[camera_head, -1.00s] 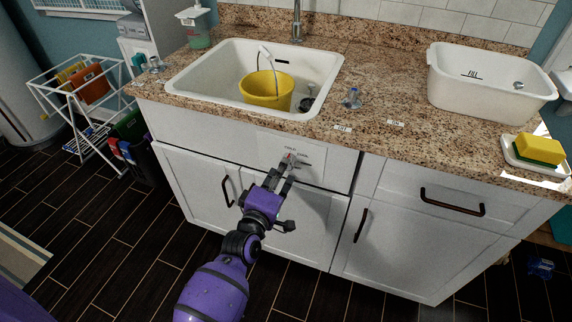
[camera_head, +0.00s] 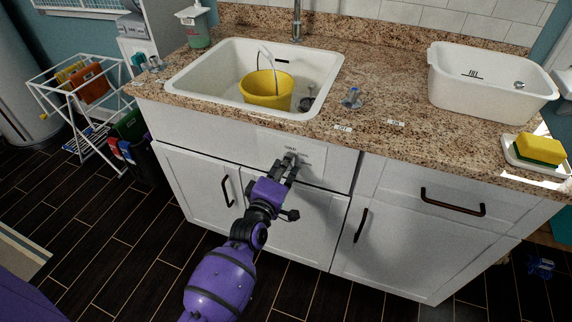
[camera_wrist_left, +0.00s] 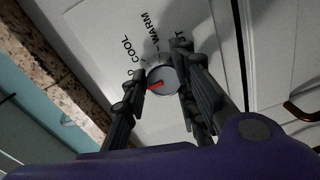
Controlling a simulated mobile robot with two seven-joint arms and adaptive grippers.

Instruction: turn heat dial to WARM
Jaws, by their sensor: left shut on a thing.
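The heat dial (camera_wrist_left: 163,80) is a round grey knob with a red pointer on the white cabinet front below the sink. In the left wrist view its pointer lies toward the picture's left, on the COOL side and away from the WARM label (camera_wrist_left: 150,34). The COOL label (camera_wrist_left: 126,50) stands left of WARM; a third label is partly hidden by a finger. My left gripper (camera_wrist_left: 160,86) has one dark finger on each side of the dial and is shut on it. In the head view the left gripper (camera_head: 287,166) reaches the panel and mostly covers the dial. My right gripper is not in view.
Above the panel is a granite counter (camera_head: 385,120) with a white sink (camera_head: 190,80) holding a yellow bucket (camera_head: 267,92). A white basin (camera_head: 480,95) and a sponge (camera_head: 540,148) stand at right. Black door handles (camera_head: 361,226) project from the cabinet. The dark floor in front is clear.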

